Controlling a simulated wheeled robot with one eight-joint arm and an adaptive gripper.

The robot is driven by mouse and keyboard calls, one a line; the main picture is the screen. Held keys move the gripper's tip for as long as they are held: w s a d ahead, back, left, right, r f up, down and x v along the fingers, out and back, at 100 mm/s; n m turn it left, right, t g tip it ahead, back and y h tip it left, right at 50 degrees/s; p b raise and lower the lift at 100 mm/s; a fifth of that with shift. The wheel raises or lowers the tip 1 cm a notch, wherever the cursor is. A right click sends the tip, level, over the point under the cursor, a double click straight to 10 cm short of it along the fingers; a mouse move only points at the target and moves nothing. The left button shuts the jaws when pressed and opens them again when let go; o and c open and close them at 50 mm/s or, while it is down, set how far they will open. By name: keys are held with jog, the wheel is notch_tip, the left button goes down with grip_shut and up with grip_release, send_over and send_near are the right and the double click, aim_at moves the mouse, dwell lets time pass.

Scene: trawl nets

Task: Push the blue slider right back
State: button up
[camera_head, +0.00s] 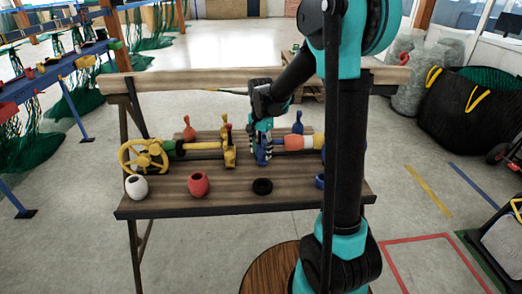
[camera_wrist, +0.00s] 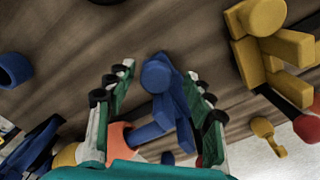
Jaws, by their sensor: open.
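The blue slider (camera_head: 263,155) stands on the bar across the wooden bench, right of the centre, partly hidden by my gripper. In the wrist view the blue slider (camera_wrist: 160,85) has a rounded knob and lies between the two spread fingers. My gripper (camera_head: 262,144) points down over it in the head view. In the wrist view my gripper (camera_wrist: 163,90) is open, its fingers on either side of the slider with gaps visible. I cannot tell if any finger touches it.
A yellow slider (camera_head: 229,147) stands left on the same bar, with a yellow handwheel (camera_head: 144,157) at the left end. An orange-red part (camera_head: 298,142) lies to the right. White (camera_head: 136,187), red (camera_head: 198,184) and black (camera_head: 262,186) pieces line the front edge.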

notch_tip(320, 180, up, 12)
dwell(0.6)
